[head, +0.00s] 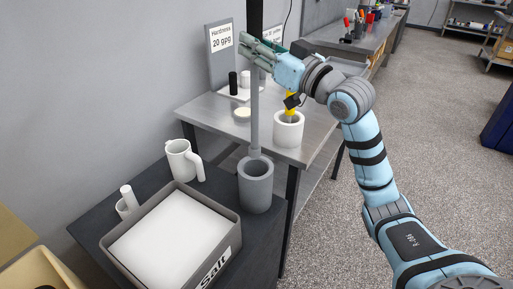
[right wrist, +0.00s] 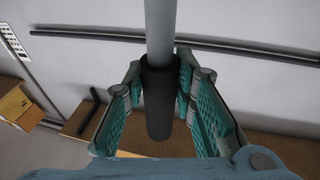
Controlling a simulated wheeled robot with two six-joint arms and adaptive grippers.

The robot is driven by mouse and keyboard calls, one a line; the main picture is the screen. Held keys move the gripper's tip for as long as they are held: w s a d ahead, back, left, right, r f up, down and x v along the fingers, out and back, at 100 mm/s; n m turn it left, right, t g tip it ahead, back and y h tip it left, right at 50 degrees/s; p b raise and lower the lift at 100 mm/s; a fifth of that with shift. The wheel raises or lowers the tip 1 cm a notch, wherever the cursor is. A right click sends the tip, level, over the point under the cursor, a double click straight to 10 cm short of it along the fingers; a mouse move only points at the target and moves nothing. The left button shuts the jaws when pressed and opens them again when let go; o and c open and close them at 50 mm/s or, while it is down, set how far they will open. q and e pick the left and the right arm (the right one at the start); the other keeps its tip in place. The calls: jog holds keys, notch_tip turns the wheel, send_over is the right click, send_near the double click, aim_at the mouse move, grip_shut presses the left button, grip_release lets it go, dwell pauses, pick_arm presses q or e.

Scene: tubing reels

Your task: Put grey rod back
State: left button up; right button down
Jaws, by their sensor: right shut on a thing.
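The grey rod (head: 255,115) stands upright, with a slightly wider foot at its lower end. My right gripper (head: 262,52) is shut on it near the top. In the right wrist view the rod (right wrist: 159,30) runs into a black sleeve (right wrist: 158,95) between the two fingers. The rod's foot overlaps the back rim of a grey cylindrical holder (head: 256,190) in the head view. I cannot tell whether it is inside the holder or just above or behind it. My left gripper is not in view.
A tray marked Salt (head: 222,262), a white jug (head: 183,160) and a small white cup (head: 127,203) crowd the dark bench left of the holder. A white pot (head: 289,130) stands on the metal table (head: 200,110) behind. A hardness sign (head: 221,55) stands there too.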

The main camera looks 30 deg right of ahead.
aim_at(257, 121)
notch_tip(257, 121, down, 14)
jog(key=b, duration=0.3)
jog(key=shift+s+b, duration=0.1)
jog(key=shift+b, duration=0.2)
notch_tip(257, 121, down, 4)
jog(key=shift+a+f+b, duration=0.1)
jog(key=shift+b, duration=0.55)
jog(key=c, duration=1.7)
grip_release()
jog(key=o, duration=0.4)
